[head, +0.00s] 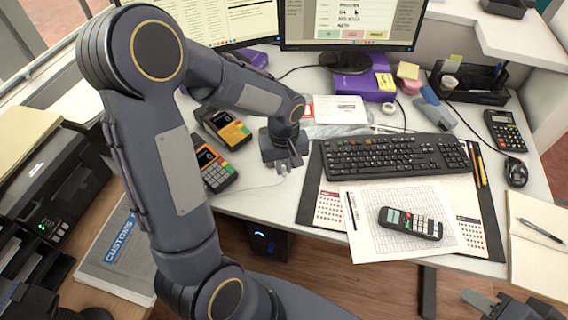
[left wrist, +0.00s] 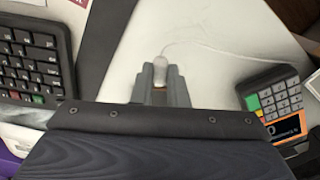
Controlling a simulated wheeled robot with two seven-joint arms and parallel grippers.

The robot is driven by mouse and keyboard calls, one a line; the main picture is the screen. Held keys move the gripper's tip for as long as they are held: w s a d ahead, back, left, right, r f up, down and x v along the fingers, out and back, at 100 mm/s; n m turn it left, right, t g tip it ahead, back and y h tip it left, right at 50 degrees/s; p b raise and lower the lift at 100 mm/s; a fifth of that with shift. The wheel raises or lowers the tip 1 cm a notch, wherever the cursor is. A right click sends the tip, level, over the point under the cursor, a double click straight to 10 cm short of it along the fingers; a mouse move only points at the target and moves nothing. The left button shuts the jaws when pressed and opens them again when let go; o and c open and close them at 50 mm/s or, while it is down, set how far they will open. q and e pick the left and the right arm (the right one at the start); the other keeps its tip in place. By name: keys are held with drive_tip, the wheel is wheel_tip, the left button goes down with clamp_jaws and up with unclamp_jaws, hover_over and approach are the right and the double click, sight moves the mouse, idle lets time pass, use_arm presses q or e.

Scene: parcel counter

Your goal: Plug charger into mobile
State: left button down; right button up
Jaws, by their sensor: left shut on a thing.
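My left gripper (head: 285,168) is just above the desk, left of the keyboard, and points down. In the left wrist view its two fingers (left wrist: 161,88) are shut on a small white charger plug (left wrist: 163,72). A thin pale cable (left wrist: 205,46) runs from the plug across the desk, and also shows faintly in the head view (head: 250,187). A black handset with keys and a small screen (head: 410,223), possibly the mobile, lies on a printed sheet, well right of this gripper. Its port cannot be made out. My right gripper (head: 487,301) is partly visible at the bottom right edge; its opening is unclear.
A mouse (head: 515,172), calculator (head: 505,131) and notebook (head: 535,246) occupy the right side. The desk's front edge is near.

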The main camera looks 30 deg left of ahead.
use_arm(q)
drive_tip(key=shift+a+f+b, duration=0.1)
drive_tip(key=shift+f+b, duration=1)
drive_tip(key=shift+f, duration=0.6)
drive_tip(key=shift+w+a, duration=0.45)
drive_tip(key=shift+w, duration=0.1)
drive_tip(key=shift+f, duration=0.2)
drive_tip(key=shift+w+a, duration=0.45)
drive_tip(key=shift+w, duration=0.05)
drive_tip(key=c, duration=1.3)
unclamp_jaws()
drive_tip(key=shift+c, duration=0.2)
